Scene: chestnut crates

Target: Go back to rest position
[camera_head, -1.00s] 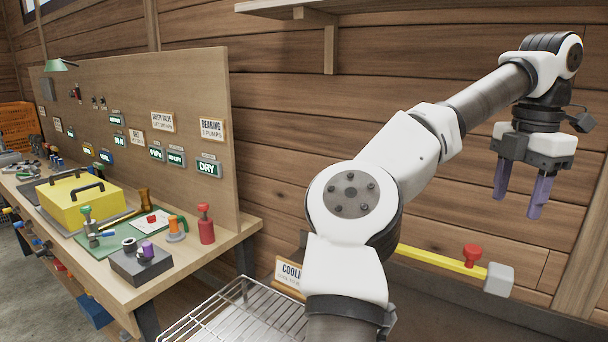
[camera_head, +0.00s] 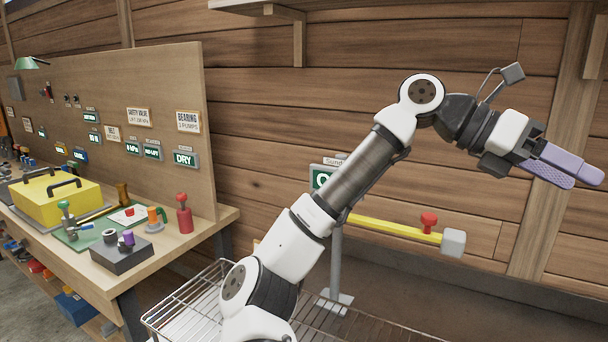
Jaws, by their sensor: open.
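My gripper (camera_head: 583,178) is at the right of the head view, raised in front of the wood wall. Its two purple fingers point right and slightly down. It is open, and nothing shows between the fingers. My arm reaches up from the bottom middle, bends at the top and leads right to the gripper. The gripper is well apart from the workbench (camera_head: 227,219) and touches nothing that I can see.
On the bench at left are a yellow toolbox (camera_head: 55,203), a red bottle (camera_head: 184,218) and a dark block (camera_head: 121,257). A wire rack (camera_head: 160,322) lies below my arm. A yellow bar (camera_head: 395,229) with a red knob is behind it. A shelf (camera_head: 255,4) juts from the wall above.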

